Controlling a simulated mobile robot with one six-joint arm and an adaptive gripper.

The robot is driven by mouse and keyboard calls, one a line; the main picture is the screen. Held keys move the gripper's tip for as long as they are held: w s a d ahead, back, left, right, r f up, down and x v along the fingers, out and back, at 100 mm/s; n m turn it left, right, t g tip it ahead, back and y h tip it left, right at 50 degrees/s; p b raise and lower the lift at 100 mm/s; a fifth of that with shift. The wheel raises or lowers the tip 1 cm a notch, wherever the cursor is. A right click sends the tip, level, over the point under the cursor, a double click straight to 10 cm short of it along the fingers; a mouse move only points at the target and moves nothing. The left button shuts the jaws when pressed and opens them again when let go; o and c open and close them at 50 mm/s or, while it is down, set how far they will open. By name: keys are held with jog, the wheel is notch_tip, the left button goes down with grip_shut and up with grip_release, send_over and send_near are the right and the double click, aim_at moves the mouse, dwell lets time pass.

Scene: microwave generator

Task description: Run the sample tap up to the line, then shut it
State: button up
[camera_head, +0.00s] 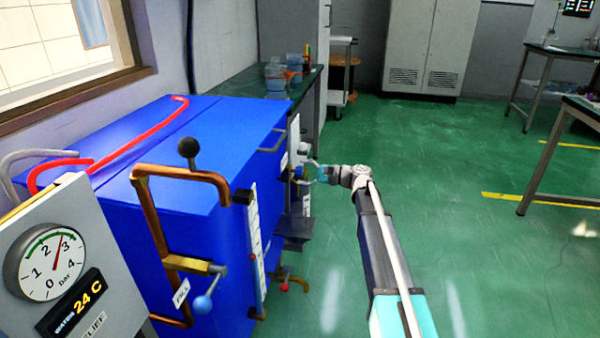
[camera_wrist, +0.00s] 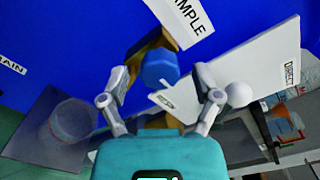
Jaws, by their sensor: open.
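The sample tap has a blue handle (camera_wrist: 160,66) on a brass body, beside a white label ending in "MPLE" (camera_wrist: 188,20). In the head view its brass part (camera_head: 292,174) shows at the right end of the blue tank. My gripper (camera_wrist: 161,92) is open, its fingers on either side of the blue handle in the wrist view; I cannot tell whether they touch it. My gripper also shows in the head view (camera_head: 318,173). A clear cup (camera_wrist: 73,121) stands on a grey shelf (camera_wrist: 35,140); its line and level are not readable.
A white panel (camera_wrist: 255,70) marked "DIRECT" with a white knob (camera_wrist: 240,93) sits close to the right finger. The blue tank (camera_head: 225,140) carries copper pipes and a "FILL" valve with a blue knob (camera_head: 203,304). A gauge (camera_head: 46,262) and a 24 C display stand left.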

jog(key=shift+w+a, duration=0.1)
jog(key=shift+a, duration=0.4)
grip_shut()
jog(key=shift+n, duration=2.2)
